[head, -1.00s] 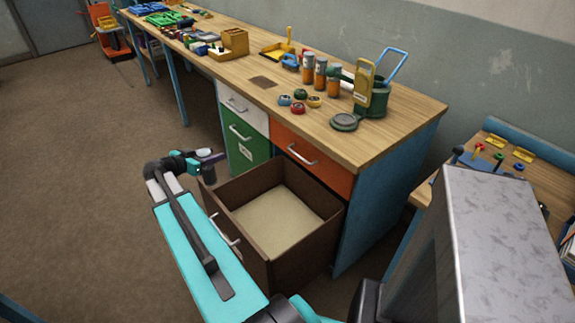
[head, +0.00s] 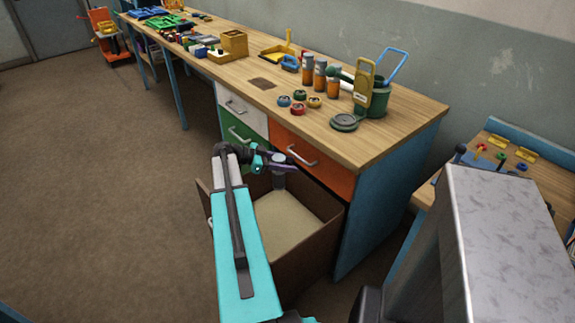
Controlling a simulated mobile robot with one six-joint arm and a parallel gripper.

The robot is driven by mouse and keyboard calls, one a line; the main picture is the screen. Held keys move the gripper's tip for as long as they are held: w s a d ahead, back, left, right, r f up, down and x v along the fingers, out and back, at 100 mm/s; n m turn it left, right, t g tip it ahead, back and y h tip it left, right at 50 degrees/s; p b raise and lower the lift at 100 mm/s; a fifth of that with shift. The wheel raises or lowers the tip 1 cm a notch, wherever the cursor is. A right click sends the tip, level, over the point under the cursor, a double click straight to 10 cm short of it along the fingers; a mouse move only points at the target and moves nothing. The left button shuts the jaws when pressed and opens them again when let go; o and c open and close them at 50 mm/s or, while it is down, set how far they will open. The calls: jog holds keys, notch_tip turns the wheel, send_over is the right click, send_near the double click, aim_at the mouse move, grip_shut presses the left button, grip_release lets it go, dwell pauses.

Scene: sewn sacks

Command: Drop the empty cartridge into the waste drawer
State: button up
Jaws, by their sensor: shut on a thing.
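The waste drawer (head: 325,236) is the brown bottom drawer of the bench, pulled wide open, with a bare pale floor inside. My gripper (head: 279,167) is over the back part of the drawer, in front of the orange drawer front. My arm hides the drawer's left and front parts.
The orange drawer (head: 312,160), green drawer (head: 238,131) and white drawer (head: 241,105) are closed. On the bench top (head: 390,134) stand several grey-and-orange cartridges (head: 320,76), coloured caps (head: 299,108) and a dark green pot (head: 378,104). The floor at left is clear.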

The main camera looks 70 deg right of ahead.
dwell(0.4)
notch_tip(320, 180, down, 6)
jog(key=p, duration=0.1)
dwell(0.6)
jog(key=o, duration=1.1)
jog(key=shift+w, duration=0.1)
jog(key=b+v, duration=0.2)
jog(key=v, duration=1.1)
jog(key=shift+w+a+r, duration=0.2)
jog(key=shift+a+r, duration=0.05)
jog(key=shift+r, duration=0.05)
